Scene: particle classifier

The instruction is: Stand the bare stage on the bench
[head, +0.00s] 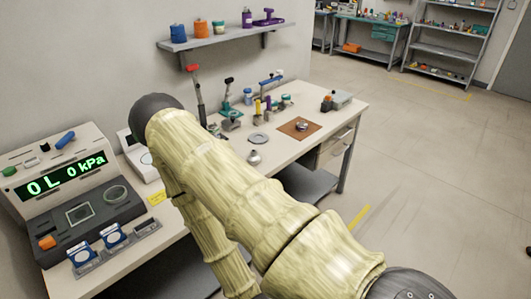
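The bench (335,117) runs along the wall, with its pale top partly covered by my arm. I cannot tell for sure which thing is the bare stage. A small silvery piece (254,158) stands near the bench's front edge, just right of my arm. A flat grey disc (260,139) lies behind it. Another small metal piece (302,125) sits on a brown mat (291,131). My arm crosses the middle of the view, and its lower part goes down in front of the bench. My gripper is not in view.
A device reading "0L 0 kPa" (62,175) stands at the left, with small blue-and-white holders (112,237) before it. Tools and jars (262,104) crowd the bench's back. A wall shelf (225,39) hangs above. Open floor (440,170) lies to the right.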

